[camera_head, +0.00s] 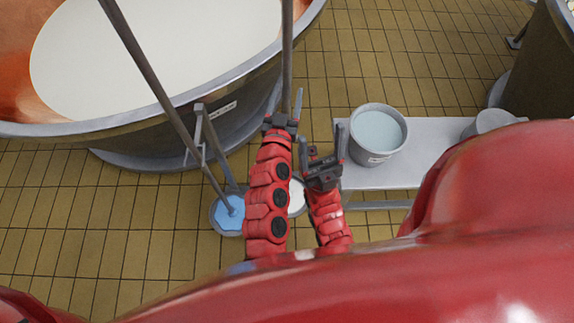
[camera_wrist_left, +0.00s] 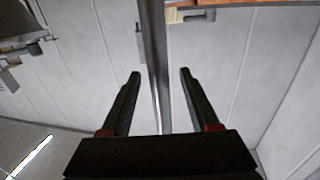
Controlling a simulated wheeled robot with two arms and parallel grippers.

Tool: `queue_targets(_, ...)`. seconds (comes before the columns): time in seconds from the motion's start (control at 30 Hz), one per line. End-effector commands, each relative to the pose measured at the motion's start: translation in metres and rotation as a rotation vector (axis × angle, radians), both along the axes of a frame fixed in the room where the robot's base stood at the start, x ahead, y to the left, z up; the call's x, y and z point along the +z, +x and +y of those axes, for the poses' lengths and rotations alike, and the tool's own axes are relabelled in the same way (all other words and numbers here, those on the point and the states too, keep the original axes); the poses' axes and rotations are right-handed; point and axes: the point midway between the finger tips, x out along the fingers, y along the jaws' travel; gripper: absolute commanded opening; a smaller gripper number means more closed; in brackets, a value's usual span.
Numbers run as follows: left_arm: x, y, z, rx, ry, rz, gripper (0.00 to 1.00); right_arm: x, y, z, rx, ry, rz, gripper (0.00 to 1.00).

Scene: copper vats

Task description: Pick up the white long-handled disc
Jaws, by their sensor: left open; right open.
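The white disc (camera_head: 297,198) lies low near the floor, in a grey round rim, and is partly hidden behind my left arm. A long grey handle (camera_head: 287,45) rises upright past my left gripper and appears to belong to it; the join is hidden. My left gripper (camera_head: 286,103) is open at this handle. In the left wrist view the handle (camera_wrist_left: 154,50) stands between the two open fingers (camera_wrist_left: 160,85), with gaps on both sides. My right gripper (camera_head: 322,148) is open and empty, lower and to the right, beside the bench end.
A blue disc (camera_head: 230,212) with a slanting grey pole (camera_head: 150,75) sits to the left. A large copper vat (camera_head: 105,128) of white liquid stands behind. A white bench (camera_head: 412,150) carries a bucket (camera_head: 361,150) and a grey container (camera_head: 490,122). Tiled floor at left is clear.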

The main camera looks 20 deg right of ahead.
Motion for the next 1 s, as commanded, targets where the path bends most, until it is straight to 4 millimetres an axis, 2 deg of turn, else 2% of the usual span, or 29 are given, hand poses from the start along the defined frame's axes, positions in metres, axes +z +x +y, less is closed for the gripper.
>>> queue_targets(0.2, 0.0, 0.022, -0.01, 0.003, -0.001, 0.0, 0.62, 0.004, 0.0, 0.0, 0.0, 0.0, 0.0, 0.75)
queue_targets(0.47, -0.001, 0.023, -0.012, 0.002, -0.001, 0.0, 0.62, 0.004, 0.0, 0.0, 0.0, 0.0, 0.0, 0.75)
queue_targets(0.57, -0.001, 0.023, -0.012, 0.002, -0.001, 0.0, 0.47, 0.004, 0.0, 0.0, 0.0, 0.0, 0.0, 0.75)
queue_targets(0.83, -0.001, 0.023, -0.012, 0.002, -0.001, 0.0, 0.0, 0.004, 0.0, 0.0, 0.0, 0.0, 0.0, 0.75)
queue_targets(1.0, -0.001, 0.023, -0.012, 0.002, -0.001, 0.0, 0.0, 0.004, 0.0, 0.0, 0.0, 0.0, 0.0, 0.75)
